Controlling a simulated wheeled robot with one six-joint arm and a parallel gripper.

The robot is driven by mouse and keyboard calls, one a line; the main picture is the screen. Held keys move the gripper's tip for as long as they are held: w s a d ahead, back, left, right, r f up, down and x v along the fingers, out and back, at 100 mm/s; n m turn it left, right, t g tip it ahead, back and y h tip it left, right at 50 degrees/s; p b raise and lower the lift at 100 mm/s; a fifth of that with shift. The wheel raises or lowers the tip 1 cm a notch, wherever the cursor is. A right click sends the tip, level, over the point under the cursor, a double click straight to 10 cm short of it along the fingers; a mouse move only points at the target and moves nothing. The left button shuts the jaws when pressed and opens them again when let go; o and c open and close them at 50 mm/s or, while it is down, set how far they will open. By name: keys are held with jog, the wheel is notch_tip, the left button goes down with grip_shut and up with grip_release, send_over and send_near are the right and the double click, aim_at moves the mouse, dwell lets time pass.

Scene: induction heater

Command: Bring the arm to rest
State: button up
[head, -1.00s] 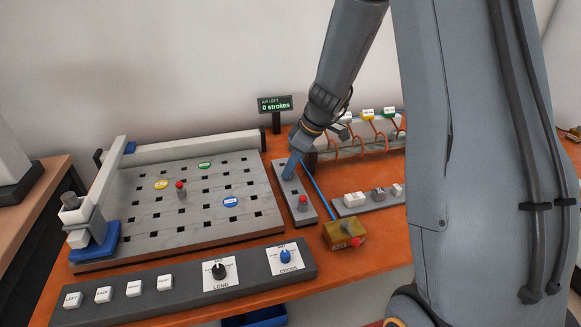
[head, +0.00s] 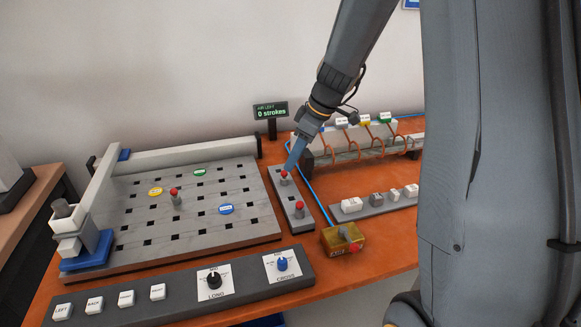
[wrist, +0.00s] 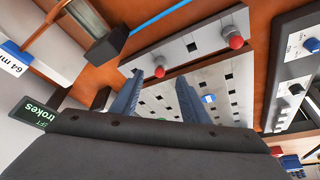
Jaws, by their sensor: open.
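My gripper (head: 292,163) is open and empty at the far end of the narrow grey strip (head: 293,194). A red-topped peg (head: 284,177) stands upright in that strip just below my fingertips. In the wrist view my two fingers (wrist: 160,80) are spread apart, and the red-topped peg (wrist: 159,71) shows between and beyond their tips. The gap between fingers and peg is hard to judge. My arm comes down from the upper right.
A slotted grey plate (head: 130,240) with another red-topped peg (head: 176,196) lies left of the strip. A second strip peg (head: 299,208) stands nearer. A yellow box (head: 338,240), copper coils (head: 375,148) and a button panel (head: 110,312) surround it. Air above the plate is clear.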

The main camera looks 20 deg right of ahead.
jog(key=shift+s+d+r, duration=0.1)
jog(key=shift+d+r, duration=0.05)
jog(key=shift+r, duration=0.35)
jog(key=s+m, duration=0.1)
jog(key=s, duration=0.2)
jog(key=s+a+f+m+g+h, duration=0.1)
jog(key=s+m, duration=0.1)
jog(key=s, duration=0.2)
jog(key=s+a+f+m, duration=0.1)
jog(key=s, duration=0.2)
jog(key=shift+s+a+m+h, duration=0.2)
jog(key=shift+s+m+h, duration=0.1)
jog(key=shift+s, duration=0.05)
jog(key=s+f+m+g+h, duration=0.1)
jog(key=s+m, duration=0.5)
jog(key=s, duration=0.7)
jog(key=shift+a+f+h, duration=0.3)
jog(key=shift+f+h, duration=0.2)
jog(key=shift+f, duration=0.3)
